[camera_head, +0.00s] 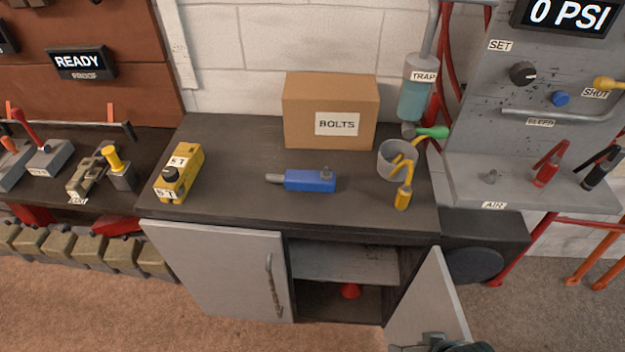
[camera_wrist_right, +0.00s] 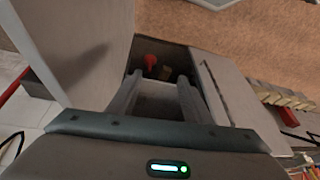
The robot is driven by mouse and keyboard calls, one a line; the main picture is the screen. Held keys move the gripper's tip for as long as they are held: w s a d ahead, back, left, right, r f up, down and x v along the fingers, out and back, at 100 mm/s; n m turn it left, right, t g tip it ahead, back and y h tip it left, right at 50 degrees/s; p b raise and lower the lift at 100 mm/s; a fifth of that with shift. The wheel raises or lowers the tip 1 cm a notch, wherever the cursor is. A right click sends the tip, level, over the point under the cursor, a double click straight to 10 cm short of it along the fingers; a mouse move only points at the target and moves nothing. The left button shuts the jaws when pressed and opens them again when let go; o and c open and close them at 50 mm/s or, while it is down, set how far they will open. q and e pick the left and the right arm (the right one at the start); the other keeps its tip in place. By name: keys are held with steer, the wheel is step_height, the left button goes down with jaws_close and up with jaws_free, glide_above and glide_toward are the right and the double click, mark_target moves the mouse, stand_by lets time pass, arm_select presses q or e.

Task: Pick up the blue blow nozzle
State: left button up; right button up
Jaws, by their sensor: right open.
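A blue tool (camera_head: 310,180) with a grey tip lies on the dark bench top in the head view. I cannot tell for sure that it is the blow nozzle; no other clear blue nozzle shows. My right gripper (camera_wrist_right: 160,82) is open and empty, its fingers pointing into the open cabinet. In the head view only a part of my right gripper (camera_head: 445,343) shows at the bottom edge, by the open door. It is well below and right of the blue tool. My left gripper is not in view.
The open cabinet door (camera_head: 430,305) stands out at the right; the left door (camera_head: 222,272) is shut. A red object (camera_head: 350,291) sits inside, low down. A BOLTS box (camera_head: 330,100), yellow tool (camera_head: 178,173) and grey cup (camera_head: 393,160) stand on the bench.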

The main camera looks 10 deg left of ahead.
steer(key=s+d+f+g+h, duration=0.1)
steer(key=s+d+f, duration=0.15)
steer(key=f, duration=0.75)
steer(key=s+d+f, duration=0.1)
steer(key=s+f, duration=0.2)
steer(key=f, duration=0.7)
steer(key=s+d+f+g+h, duration=0.1)
steer(key=s+f, duration=0.1)
steer(key=f, duration=0.8)
steer(key=s+d+f, duration=0.3)
steer(key=s+f, duration=1.3)
steer(key=s, duration=0.1)
steer(key=shift+s+f+g+b, duration=0.25)
steer(key=shift+f+g+b, duration=0.05)
steer(key=shift+g+b, duration=0.15)
